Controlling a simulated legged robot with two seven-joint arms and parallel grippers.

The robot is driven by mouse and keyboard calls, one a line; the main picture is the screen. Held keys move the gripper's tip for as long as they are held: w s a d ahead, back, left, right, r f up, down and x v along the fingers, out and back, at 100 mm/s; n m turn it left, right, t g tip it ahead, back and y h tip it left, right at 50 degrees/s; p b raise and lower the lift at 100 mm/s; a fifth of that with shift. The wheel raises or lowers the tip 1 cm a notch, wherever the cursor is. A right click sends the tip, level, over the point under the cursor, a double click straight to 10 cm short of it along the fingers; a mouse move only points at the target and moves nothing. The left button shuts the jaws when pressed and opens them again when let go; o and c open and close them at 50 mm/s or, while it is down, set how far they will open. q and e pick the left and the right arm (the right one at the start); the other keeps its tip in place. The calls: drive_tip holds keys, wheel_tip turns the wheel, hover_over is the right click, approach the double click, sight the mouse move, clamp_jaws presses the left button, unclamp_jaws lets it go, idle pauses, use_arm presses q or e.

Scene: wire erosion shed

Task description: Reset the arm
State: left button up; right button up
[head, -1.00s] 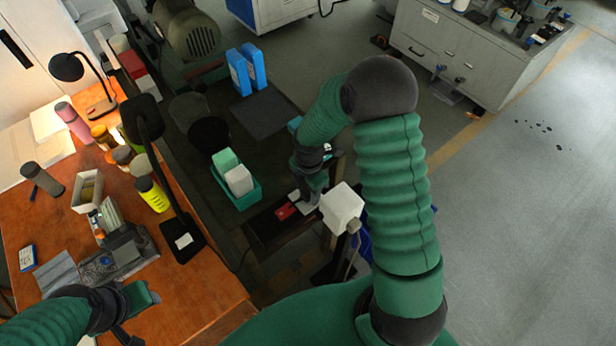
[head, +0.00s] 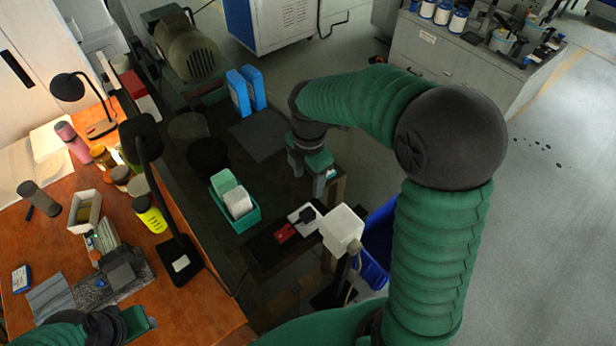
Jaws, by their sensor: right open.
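My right arm is green and comes in from the lower right, bent at a large dark elbow. My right gripper (head: 312,172) is open, with nothing seen between its fingers. It hangs over the right edge of the dark bench, beyond the red item (head: 285,233) and the small white plate with a black part (head: 304,214). It is apart from both. My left gripper (head: 132,325) is at the bottom left, over the orange wooden desk.
A teal bin (head: 240,213) with pale blocks stands on the bench, left of the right gripper. A white box (head: 341,229) on a post and a blue bin (head: 378,245) are near my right arm. Desk lamps and bottles crowd the desk. The floor at right is mostly clear.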

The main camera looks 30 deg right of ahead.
drive_tip(key=s+a+f+m+t+b, duration=0.2)
drive_tip(key=s+a+f+m+b, duration=0.3)
drive_tip(key=m, duration=1.3)
drive_tip(key=s+a+f, duration=0.3)
drive_tip(key=s+f, duration=0.1)
drive_tip(key=f, duration=0.1)
drive_tip(key=shift+s+f+m+b, duration=0.15)
drive_tip(key=shift+f+m+b, duration=0.15)
drive_tip(key=shift+f+m, duration=0.1)
drive_tip(key=c, duration=0.3)
drive_tip(key=w+d+r+m+b, duration=0.1)
drive_tip(key=w+d+r+m, duration=0.1)
drive_tip(key=m, duration=0.3)
drive_tip(key=w+d+r+m+g+b, duration=0.1)
drive_tip(key=w+d+r+m, duration=0.2)
drive_tip(key=w+r+m, duration=0.1)
drive_tip(key=w+d+r+m+g+b, duration=0.1)
drive_tip(key=w+d+r+m, duration=0.1)
drive_tip(key=r+m, duration=0.3)
drive_tip(key=shift+w+d+m, duration=0.2)
drive_tip(key=shift+w+m, duration=0.05)
drive_tip(key=shift+m, duration=0.55)
drive_tip(key=shift+w+d+m, duration=0.15)
drive_tip(key=shift+w+m, duration=0.1)
drive_tip(key=shift+m, duration=0.55)
